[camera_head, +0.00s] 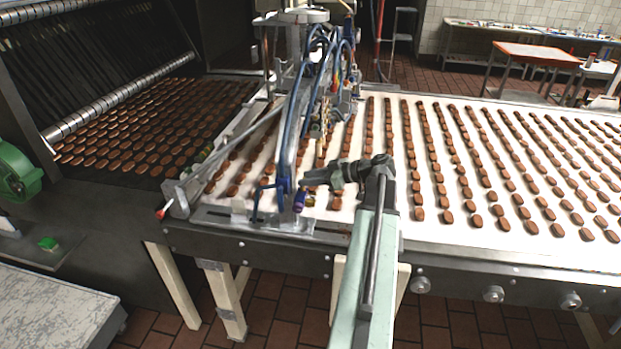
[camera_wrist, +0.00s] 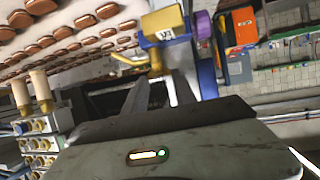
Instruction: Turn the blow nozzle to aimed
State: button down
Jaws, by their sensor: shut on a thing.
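The blow nozzle (camera_wrist: 156,60) shows in the wrist view as a brass-yellow fitting on a blue body with a yellow labelled block above and a purple round part at its right. In the head view its purple part (camera_head: 300,203) shows at the near edge of the conveyor, just below my gripper (camera_head: 307,182). In the wrist view the two dark fingers of my gripper (camera_wrist: 160,92) reach up to the fitting and are shut on it. The gripped part is mostly hidden between the fingers. I cannot tell exactly which way the nozzle points.
A white conveyor belt (camera_head: 440,235) carries many rows of brown sandwich biscuits. A machine head with blue hoses (camera_head: 310,80) stands over the belt beside my gripper. A valve block (camera_wrist: 40,135) is close at the left in the wrist view. Brick floor lies in front.

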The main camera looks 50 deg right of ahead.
jog(key=shift+s+a+m+h, duration=0.1)
jog(key=shift+m+h, duration=0.6)
jog(key=shift+h, duration=0.2)
jog(key=c, duration=1)
grip_release()
jog(key=p+v, duration=0.3)
jog(key=v, duration=0.4)
jog(key=shift+s, duration=0.4)
